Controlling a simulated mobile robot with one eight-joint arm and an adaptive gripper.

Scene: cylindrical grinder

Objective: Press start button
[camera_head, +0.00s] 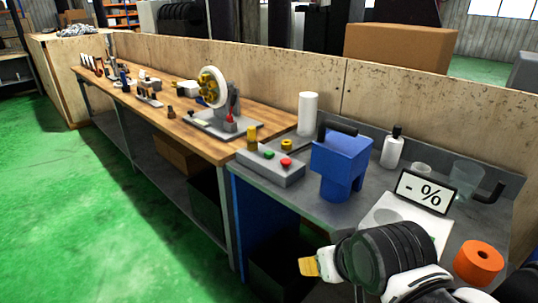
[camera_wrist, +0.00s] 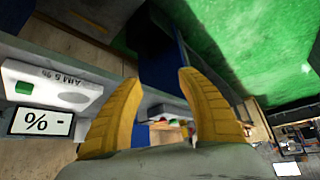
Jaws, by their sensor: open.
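A grey control box (camera_head: 262,168) sits at the front left corner of the grey metal bench. It has a green button (camera_head: 268,154) and a red button (camera_head: 286,162) on top. No readable label shows which one is start. My gripper (camera_head: 309,267) is low and in front of the bench, to the right of and nearer than the box, touching neither button. In the wrist view its two yellow fingers (camera_wrist: 158,78) are spread with nothing between them.
A blue block-shaped device (camera_head: 341,165) stands right of the control box. A wooden bench with a grinder wheel (camera_head: 213,88) runs left. Green floor (camera_head: 80,200) is clear.

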